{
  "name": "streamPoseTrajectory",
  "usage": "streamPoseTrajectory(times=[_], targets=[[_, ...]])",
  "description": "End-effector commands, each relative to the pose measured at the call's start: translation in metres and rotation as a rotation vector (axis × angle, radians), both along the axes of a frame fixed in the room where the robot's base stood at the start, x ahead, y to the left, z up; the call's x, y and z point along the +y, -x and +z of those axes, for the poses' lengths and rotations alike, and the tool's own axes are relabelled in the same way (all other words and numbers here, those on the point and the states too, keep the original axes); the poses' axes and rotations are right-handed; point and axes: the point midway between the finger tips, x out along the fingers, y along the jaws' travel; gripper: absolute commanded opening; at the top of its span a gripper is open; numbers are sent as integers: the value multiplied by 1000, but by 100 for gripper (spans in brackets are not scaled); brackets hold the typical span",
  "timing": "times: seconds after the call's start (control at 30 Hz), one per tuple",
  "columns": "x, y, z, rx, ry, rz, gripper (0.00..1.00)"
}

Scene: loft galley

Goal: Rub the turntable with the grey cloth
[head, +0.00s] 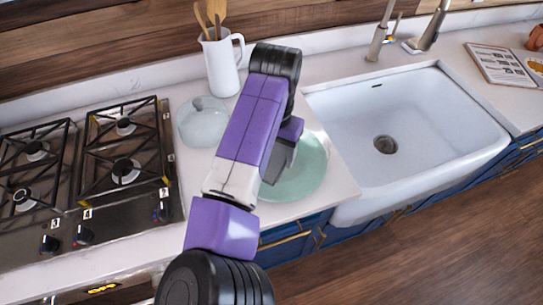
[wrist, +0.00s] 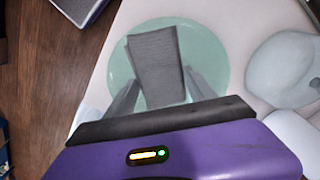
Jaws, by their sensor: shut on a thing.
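The turntable (head: 309,170) is a round pale green disc on the counter between the stove and the sink. It also shows in the wrist view (wrist: 207,50). The grey cloth (wrist: 155,60) appears in the wrist view as a folded piece over the middle of the turntable. My gripper (wrist: 160,90) is shut on the cloth, with a finger at each side of its near part. I cannot tell whether the cloth touches the disc. In the head view my arm hides the left part of the turntable and most of the gripper.
A glass lidded dish (head: 203,122) stands left of the turntable, near a white jug (head: 221,65) with wooden utensils. The gas stove (head: 90,170) is at left. The white sink (head: 420,135) is at right. Little bare counter surrounds the turntable.

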Motion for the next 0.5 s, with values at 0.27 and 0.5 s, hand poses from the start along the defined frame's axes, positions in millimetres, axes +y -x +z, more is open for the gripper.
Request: streamPoseTrajectory(times=[0.27, 0.5], targets=[[-4, -8, 20, 0, -1, -1, 31], [-4, -8, 20, 0, -1, 0, 31]])
